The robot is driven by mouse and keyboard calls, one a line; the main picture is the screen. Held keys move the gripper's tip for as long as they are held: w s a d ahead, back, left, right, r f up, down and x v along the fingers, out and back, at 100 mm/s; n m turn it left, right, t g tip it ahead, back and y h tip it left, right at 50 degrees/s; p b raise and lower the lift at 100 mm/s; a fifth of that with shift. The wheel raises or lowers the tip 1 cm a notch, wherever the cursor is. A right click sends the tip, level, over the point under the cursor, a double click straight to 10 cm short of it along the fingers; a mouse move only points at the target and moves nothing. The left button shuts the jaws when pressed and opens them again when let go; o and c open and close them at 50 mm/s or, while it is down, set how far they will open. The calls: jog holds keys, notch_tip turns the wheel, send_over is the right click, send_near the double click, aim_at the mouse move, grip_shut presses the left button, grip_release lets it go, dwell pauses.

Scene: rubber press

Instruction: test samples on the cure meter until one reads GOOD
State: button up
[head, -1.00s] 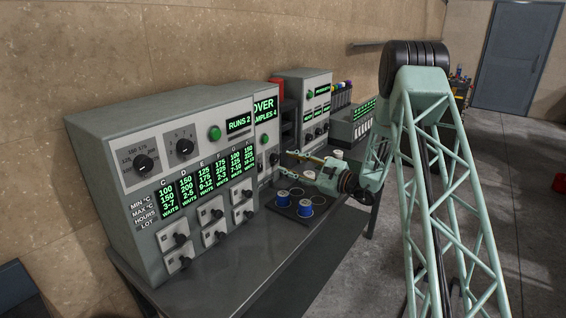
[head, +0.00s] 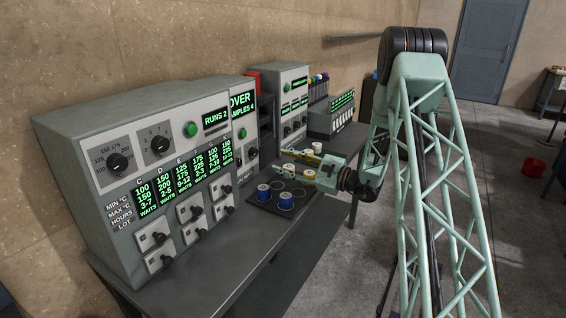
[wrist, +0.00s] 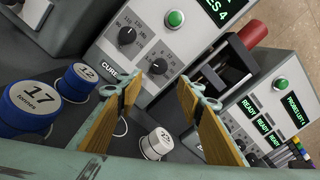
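A white-topped sample (wrist: 157,146) with a partly readable mark stands below, between the finger lines. Two blue sample pots, marked 17 (wrist: 33,105) and 12 (wrist: 80,78), stand left of the fingers. The gripper partly hides the white samples in the head view.
A dark tray (head: 262,209) with ring marks holds the blue pots. A press control cabinet (head: 140,190), with "RUNS 2" and rows of settings, fills the left. Another cabinet (head: 291,85) and a lit rack (head: 333,112) stand behind. The bench front is clear.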

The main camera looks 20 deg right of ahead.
jog(key=shift+r, duration=0.2)
jog(key=c, duration=0.7)
jog(key=shift+s+a+r+m+p, duration=0.1)
jog(key=shift+s+r+m+p, duration=0.15)
jog(key=shift+r+m+p, duration=0.2)
grip_shut()
jog(key=s+a+r+m+p, duration=0.2)
jog(key=s+r+m+p, duration=0.2)
jog(key=r, duration=0.5)
jog(key=shift+s+a+m, duration=0.15)
jog(key=shift+s+m, duration=0.35)
jog(key=shift+m, duration=0.75)
